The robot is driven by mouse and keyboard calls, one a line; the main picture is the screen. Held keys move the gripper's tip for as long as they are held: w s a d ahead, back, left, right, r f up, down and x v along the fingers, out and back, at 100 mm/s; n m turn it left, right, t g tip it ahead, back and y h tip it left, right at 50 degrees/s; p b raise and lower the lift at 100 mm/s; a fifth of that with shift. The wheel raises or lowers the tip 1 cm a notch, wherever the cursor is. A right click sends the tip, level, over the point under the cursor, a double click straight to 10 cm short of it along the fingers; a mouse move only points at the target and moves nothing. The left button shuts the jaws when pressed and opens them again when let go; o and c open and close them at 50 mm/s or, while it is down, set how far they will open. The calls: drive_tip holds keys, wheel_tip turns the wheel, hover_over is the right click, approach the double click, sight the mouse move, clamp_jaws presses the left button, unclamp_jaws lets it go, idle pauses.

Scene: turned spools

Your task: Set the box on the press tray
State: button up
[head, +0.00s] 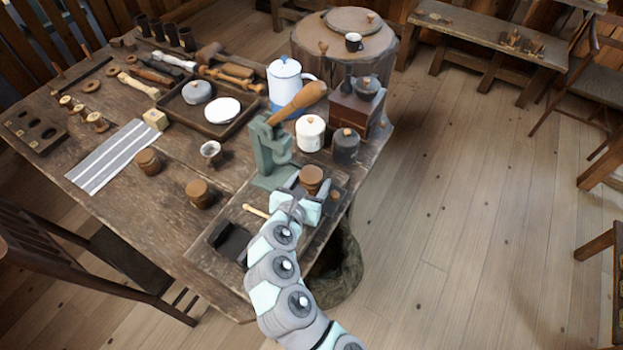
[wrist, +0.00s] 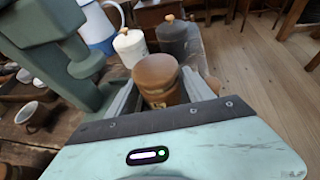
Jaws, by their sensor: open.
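A round brown wooden box (head: 312,179) with a lid stands upright beside the green press (head: 268,152) at the table's right corner. It also shows in the wrist view (wrist: 157,77), between my fingers. My gripper (head: 309,188) is open, with one finger on each side of the box; whether either finger touches it I cannot tell.
Two similar brown boxes (head: 199,193) (head: 148,161) stand to the left. A white canister (head: 310,133), a dark canister (head: 346,145) and a grinder (head: 357,105) stand close behind. A small wooden stick (head: 256,210) and a dark block (head: 230,241) lie nearer the front.

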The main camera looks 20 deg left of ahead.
drive_tip(key=p+v, duration=0.5)
drive_tip(key=v, duration=0.5)
drive_tip(key=shift+s+r+p, duration=0.2)
drive_tip(key=shift+s+p, duration=0.1)
drive_tip(key=shift+s, duration=0.05)
idle(0.6)
